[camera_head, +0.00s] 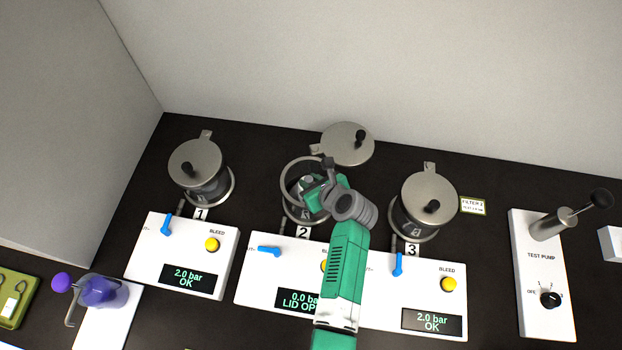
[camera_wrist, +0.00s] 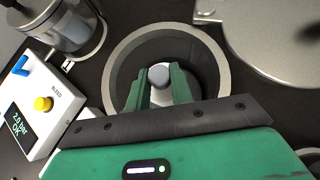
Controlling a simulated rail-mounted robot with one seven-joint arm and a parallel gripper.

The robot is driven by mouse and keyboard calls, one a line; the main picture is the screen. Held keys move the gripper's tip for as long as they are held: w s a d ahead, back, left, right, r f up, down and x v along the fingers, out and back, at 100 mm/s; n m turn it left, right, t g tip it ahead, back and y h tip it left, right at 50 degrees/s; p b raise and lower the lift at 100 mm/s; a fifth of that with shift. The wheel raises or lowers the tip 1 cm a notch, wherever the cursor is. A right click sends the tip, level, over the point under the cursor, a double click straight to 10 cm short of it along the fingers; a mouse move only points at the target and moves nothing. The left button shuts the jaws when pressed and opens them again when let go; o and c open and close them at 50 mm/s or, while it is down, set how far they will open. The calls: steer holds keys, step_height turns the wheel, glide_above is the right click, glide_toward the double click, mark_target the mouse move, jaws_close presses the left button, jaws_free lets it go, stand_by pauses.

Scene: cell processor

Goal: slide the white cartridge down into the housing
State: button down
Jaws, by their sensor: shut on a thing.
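The open housing, station 2, stands mid-bench with its round metal rim (camera_head: 285,172) facing up; the rim (camera_wrist: 113,65) also fills the middle of the wrist view. My gripper (camera_wrist: 160,84) is shut on the white cartridge (camera_wrist: 180,68), with its green fingers on either side of the grey top knob. In the wrist view the cartridge lies within the rim's outline. Its lower end is hidden, so its depth in the housing cannot be told. In the head view my gripper (camera_head: 318,190) is over the housing and my arm covers part of it.
Housing 2's lid (camera_head: 346,143) lies on the bench behind it. Lidded housings 1 (camera_head: 196,163) and 3 (camera_head: 428,197) stand on either side. The station 2 panel (camera_head: 262,284) reads 0.0 bar. A test pump (camera_head: 541,270) is at right and a purple-handled item (camera_head: 100,291) at left.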

steer(key=shift+f, duration=0.5)
steer(key=shift+f+b, duration=0.3)
steer(key=shift+f, duration=0.1)
steer(key=c, duration=1.1)
jaws_free()
steer(key=shift+c, duration=0.2)
steer(key=p+v, duration=0.1)
steer(key=v, duration=0.6)
steer(key=shift+s+d+r, duration=0.15)
steer(key=shift+s+r, duration=0.1)
steer(key=shift+r, duration=0.05)
